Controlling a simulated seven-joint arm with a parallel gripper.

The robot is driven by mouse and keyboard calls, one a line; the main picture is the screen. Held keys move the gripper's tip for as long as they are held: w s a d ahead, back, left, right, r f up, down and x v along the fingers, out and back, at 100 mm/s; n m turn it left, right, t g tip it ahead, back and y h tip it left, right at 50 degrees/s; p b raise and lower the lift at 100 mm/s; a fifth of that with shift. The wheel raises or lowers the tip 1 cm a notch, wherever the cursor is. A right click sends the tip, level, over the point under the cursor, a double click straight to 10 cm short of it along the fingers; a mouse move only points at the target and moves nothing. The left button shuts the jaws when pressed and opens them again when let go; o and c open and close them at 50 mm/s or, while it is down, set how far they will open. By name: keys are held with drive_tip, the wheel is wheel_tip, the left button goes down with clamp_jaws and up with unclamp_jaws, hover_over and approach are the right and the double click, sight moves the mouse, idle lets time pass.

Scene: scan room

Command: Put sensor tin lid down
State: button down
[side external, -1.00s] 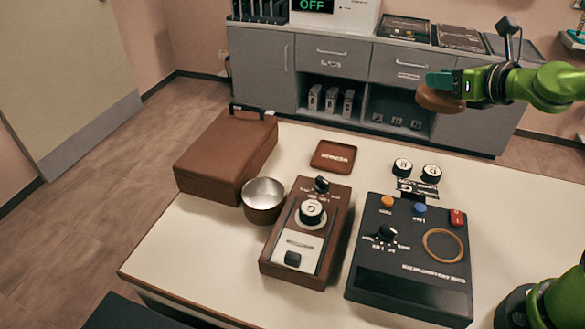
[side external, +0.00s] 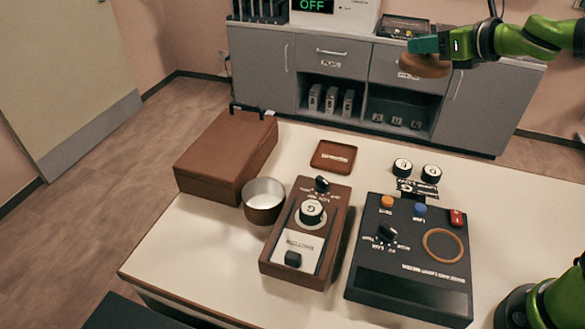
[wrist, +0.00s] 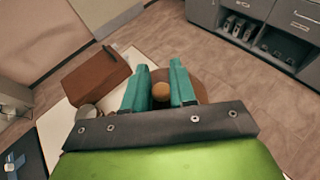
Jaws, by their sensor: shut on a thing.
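My gripper (side external: 424,46) is shut on the round knob (wrist: 161,91) of a brown disc-shaped lid (side external: 425,67). It holds the lid in the air above the back right of the table, well clear of the surface. In the wrist view the lid (wrist: 203,92) shows behind and beside the teal fingers, with its knob between them. The open round tin (side external: 263,211), brown outside and pale metal inside, stands on the table to the left of and below the gripper. It also shows at the left in the wrist view (wrist: 88,112).
A brown case (side external: 226,160) stands left of the tin. A brown control box (side external: 308,235) and a black device (side external: 410,262) stand to its right. A small brown tray (side external: 334,156) lies behind them, near two black-and-white knobs (side external: 402,167). Grey cabinets (side external: 310,70) stand behind the table (side external: 520,200).

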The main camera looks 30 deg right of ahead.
drive_tip(key=shift+w+a+r+y, duration=0.3)
drive_tip(key=shift+w+a, duration=0.4)
drive_tip(key=w+a+f+n+g+y, duration=0.2)
drive_tip(key=w+a+f+n+y, duration=0.2)
drive_tip(key=w+a+f, duration=0.4)
drive_tip(key=w+a+f+n+g+y, duration=0.25)
drive_tip(key=w+a+f, duration=0.35)
drive_tip(key=w+a, duration=0.4)
drive_tip(key=shift+n+t+y, duration=0.35)
drive_tip(key=shift+n+y, duration=0.1)
drive_tip(key=shift+y, duration=0.1)
drive_tip(key=f, duration=1.2)
drive_tip(key=w+d+f, duration=0.1)
drive_tip(key=f, duration=0.5)
drive_tip(key=c, duration=0.9)
unclamp_jaws()
drive_tip(key=shift+f, duration=0.1)
